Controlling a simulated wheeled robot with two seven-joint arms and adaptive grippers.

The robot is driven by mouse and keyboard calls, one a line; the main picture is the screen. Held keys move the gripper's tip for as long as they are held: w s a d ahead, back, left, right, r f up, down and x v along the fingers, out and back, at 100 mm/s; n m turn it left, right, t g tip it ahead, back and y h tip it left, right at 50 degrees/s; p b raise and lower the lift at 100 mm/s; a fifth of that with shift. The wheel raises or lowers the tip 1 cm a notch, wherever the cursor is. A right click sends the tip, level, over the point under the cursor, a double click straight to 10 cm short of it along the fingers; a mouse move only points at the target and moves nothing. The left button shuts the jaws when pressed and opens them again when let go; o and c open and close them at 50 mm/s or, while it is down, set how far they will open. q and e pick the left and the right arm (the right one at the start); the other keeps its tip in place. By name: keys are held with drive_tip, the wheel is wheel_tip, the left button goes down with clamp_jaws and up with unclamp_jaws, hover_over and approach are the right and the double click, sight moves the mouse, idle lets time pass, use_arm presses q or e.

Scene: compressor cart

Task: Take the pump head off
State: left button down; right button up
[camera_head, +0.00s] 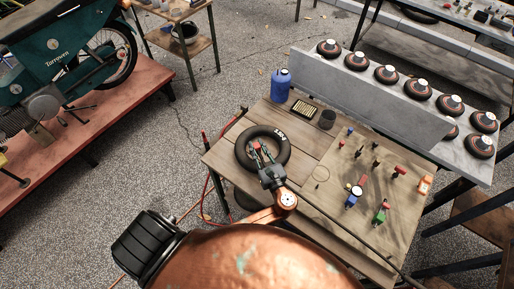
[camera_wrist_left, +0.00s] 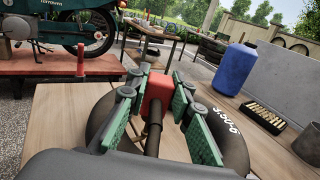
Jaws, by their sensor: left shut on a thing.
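The pump head is a red block (camera_wrist_left: 157,92) with a dark tube running from it toward the camera in the left wrist view. My left gripper (camera_wrist_left: 155,100) has its green-padded fingers on either side of it and is shut on it. In the head view, my left gripper (camera_head: 262,156) is over the black tyre (camera_head: 242,148), which lies flat on the wooden table. The tyre also shows below the fingers in the left wrist view (camera_wrist_left: 232,150). How the pump head meets the valve is hidden. My right gripper is not in view.
A blue bottle (camera_head: 281,85), a tray of small brass parts (camera_head: 304,109) and a dark cup (camera_head: 327,119) stand behind the tyre. Several coloured fittings and a gauge (camera_head: 357,190) lie on the table's right part. A grey upright panel (camera_head: 365,90) borders the back.

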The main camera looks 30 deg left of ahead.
use_arm(q)
wheel_tip(320, 180, up, 3)
drive_tip(key=shift+f+p, duration=0.1)
drive_tip(key=shift+p, duration=0.25)
drive_tip(key=s+d+r+p, duration=0.3)
drive_tip(key=s+r+p, duration=0.1)
drive_tip(key=s+r, duration=0.2)
drive_tip(key=s+d+r+p, duration=0.3)
drive_tip(key=s+r+p, duration=0.2)
drive_tip(key=r, duration=0.4)
drive_tip(key=shift+s+d, duration=0.25)
drive_tip(key=shift+s, duration=0.45)
